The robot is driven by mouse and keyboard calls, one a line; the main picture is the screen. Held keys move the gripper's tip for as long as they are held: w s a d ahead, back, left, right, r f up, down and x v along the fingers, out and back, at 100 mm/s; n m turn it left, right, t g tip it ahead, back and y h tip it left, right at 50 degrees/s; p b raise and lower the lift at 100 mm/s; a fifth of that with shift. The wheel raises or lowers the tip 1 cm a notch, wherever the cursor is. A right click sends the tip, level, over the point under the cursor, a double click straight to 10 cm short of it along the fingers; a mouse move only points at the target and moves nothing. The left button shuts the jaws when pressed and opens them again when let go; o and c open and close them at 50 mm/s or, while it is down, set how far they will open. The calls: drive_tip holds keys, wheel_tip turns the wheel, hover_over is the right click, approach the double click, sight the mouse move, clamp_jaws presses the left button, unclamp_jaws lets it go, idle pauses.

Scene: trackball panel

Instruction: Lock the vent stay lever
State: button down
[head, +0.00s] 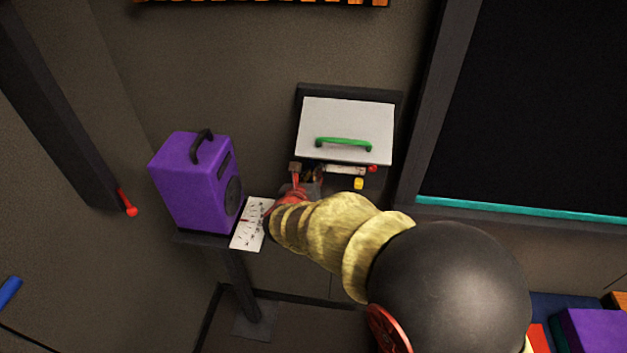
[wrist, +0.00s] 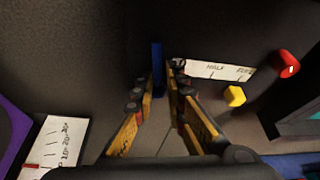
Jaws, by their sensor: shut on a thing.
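My gripper (wrist: 160,80) reaches the wall below the white flap (head: 347,127) with the green handle (head: 343,144). Its two fingers are shut on a narrow blue bar (wrist: 157,58), which stands between the fingertips in the wrist view. The bar looks like a lever, but I cannot tell for sure that it is the vent stay lever. A white label strip (wrist: 214,70) with "HALF" printed on it lies just right of the fingertips. In the head view my gripper (head: 310,174) hides the bar and the strip's left end.
A red knob (wrist: 289,64) and a yellow block (wrist: 235,96) sit right of the fingers. A purple speaker-like box (head: 195,182) and a marked white sheet (head: 252,224) are on the left. A red-tipped lever (head: 129,206) is on the dark post.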

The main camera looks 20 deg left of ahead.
drive_tip(key=shift+a, duration=0.15)
idle(0.3)
drive_tip(key=c, duration=1.9)
unclamp_jaws()
drive_tip(key=shift+a+f, duration=0.1)
drive_tip(key=shift+f, duration=0.05)
drive_tip(key=v, duration=1.2)
drive_tip(key=shift+m, duration=0.3)
